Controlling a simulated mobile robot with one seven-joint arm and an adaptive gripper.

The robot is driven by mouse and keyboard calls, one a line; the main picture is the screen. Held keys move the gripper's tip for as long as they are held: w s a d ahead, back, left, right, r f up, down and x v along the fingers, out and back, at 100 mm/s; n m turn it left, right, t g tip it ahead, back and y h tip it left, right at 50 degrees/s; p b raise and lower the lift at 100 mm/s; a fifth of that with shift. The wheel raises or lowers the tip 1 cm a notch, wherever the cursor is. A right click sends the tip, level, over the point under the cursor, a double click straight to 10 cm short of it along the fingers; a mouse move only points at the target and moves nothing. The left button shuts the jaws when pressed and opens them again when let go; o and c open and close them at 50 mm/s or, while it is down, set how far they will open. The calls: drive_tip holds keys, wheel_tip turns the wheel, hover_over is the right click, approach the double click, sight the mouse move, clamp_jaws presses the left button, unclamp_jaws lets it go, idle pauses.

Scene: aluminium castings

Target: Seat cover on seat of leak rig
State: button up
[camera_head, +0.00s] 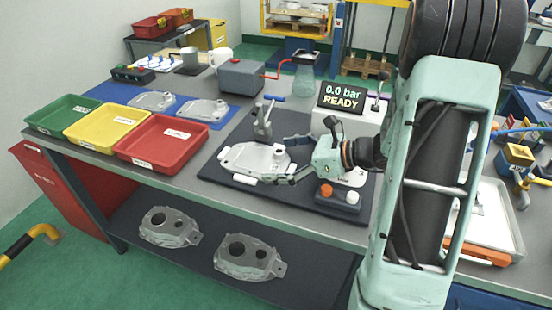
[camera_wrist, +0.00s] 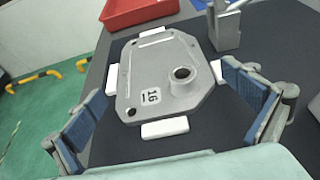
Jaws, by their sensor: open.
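A grey cast cover (camera_head: 252,158) lies flat on the dark mat of the leak rig, with white blocks around its edges. In the wrist view the cover (camera_wrist: 147,72) shows a label reading 16, a round boss with a hole, and white blocks (camera_wrist: 165,128) at its sides. The seat under it is hidden by the cover. My gripper (camera_head: 284,166) is at the right end of the cover. In the wrist view my gripper's blue-padded fingers (camera_wrist: 165,100) are spread wide on either side of the cover's near end, apart from it, with nothing held.
A clamp (camera_head: 263,122) stands behind the cover. The rig's display (camera_head: 341,95) reads 0.0 bar READY; a button box (camera_head: 337,197) is at front right. Red (camera_head: 165,142), yellow and green trays stand left. Two more covers (camera_head: 203,109) lie on a blue mat; housings (camera_head: 249,258) sit below.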

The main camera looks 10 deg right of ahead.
drive_tip(key=v, duration=1.1)
drive_tip(key=shift+s+d+r, duration=0.15)
drive_tip(key=shift+d, duration=0.1)
